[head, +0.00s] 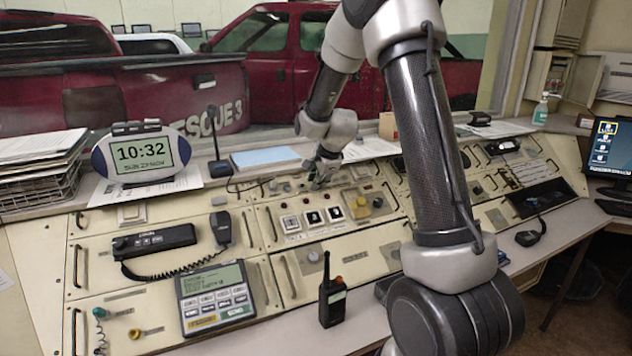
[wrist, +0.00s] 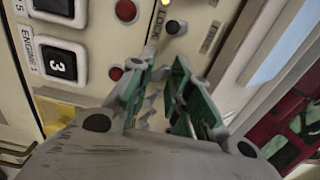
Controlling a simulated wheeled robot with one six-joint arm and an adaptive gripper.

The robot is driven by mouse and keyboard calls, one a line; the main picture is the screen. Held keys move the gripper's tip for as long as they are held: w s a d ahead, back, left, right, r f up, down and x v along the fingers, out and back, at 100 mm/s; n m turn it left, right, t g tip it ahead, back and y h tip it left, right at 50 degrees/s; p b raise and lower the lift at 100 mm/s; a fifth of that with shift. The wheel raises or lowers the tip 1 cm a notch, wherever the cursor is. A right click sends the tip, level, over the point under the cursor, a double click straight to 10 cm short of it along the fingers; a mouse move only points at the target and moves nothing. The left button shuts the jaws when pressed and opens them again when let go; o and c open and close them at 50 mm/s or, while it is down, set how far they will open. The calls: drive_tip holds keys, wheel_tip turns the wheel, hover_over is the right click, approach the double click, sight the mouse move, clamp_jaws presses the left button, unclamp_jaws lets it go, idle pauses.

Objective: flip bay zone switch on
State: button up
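My gripper (head: 320,180) is above the upper middle part of the console in the head view, pointing down at the panel. In the wrist view its two green-padded fingers (wrist: 160,78) stand a little apart, with nothing seen between them. Just beyond the fingertips is a small round dark knob (wrist: 173,27) beside the word LOCK. The head view shows these framed switches (head: 313,218) below my gripper. No label reading bay zone is legible, so I cannot tell which switch it is.
Red round buttons (wrist: 126,10) sit near the fingers. A clock (head: 142,153), a corded handset (head: 221,228), a keypad unit (head: 215,298) and an upright radio (head: 332,300) stand around the console.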

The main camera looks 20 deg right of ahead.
drive_tip(key=shift+w+r, duration=0.15)
drive_tip(key=shift+w, duration=0.05)
drive_tip(key=shift+w+r, duration=0.95)
drive_tip(key=shift+w, duration=0.25)
drive_tip(key=shift+r, duration=0.1)
drive_tip(key=shift+s+r, duration=0.25)
drive_tip(key=shift+r, duration=0.3)
drive_tip(key=v, duration=0.4)
drive_tip(key=shift+s, duration=0.4)
drive_tip(key=shift+f, duration=0.1)
